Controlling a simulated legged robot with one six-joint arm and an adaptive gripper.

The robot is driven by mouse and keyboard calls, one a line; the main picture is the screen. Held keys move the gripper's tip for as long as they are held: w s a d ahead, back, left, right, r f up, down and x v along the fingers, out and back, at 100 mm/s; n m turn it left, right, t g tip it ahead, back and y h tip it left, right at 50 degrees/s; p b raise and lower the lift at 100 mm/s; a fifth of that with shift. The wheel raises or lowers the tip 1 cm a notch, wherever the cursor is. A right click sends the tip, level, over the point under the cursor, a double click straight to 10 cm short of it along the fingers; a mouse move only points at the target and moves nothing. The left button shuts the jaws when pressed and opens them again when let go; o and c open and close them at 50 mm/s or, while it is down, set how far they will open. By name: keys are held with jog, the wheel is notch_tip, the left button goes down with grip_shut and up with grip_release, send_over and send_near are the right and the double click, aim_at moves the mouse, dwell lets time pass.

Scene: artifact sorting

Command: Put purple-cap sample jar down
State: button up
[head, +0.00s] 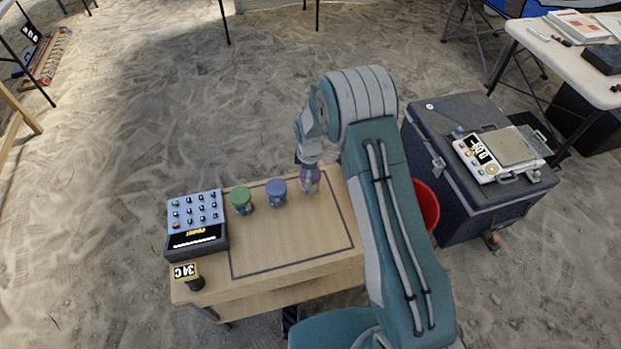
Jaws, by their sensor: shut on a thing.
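The purple-cap sample jar (310,184) is at the back right of the wooden table (290,243), near its far edge. My gripper (309,167) is above the jar and shut on it, with its fingers partly covering the purple cap. I cannot tell whether the jar's bottom touches the table. A blue-cap jar (276,192) stands upright just left of it. A green-cap jar (241,199) stands further left. My arm comes in from the right and hides the table's right side.
A button device (196,222) and a small yellow-and-black display (187,275) are on the table's left. A dark outline marks the bare middle of the tabletop. A red bucket (427,206) and a grey case (480,215) with a scale (500,152) stand to the right.

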jog(key=shift+d+f, duration=0.1)
jog(key=shift+f, duration=1.1)
jog(key=o, duration=0.8)
jog(key=shift+o, duration=0.2)
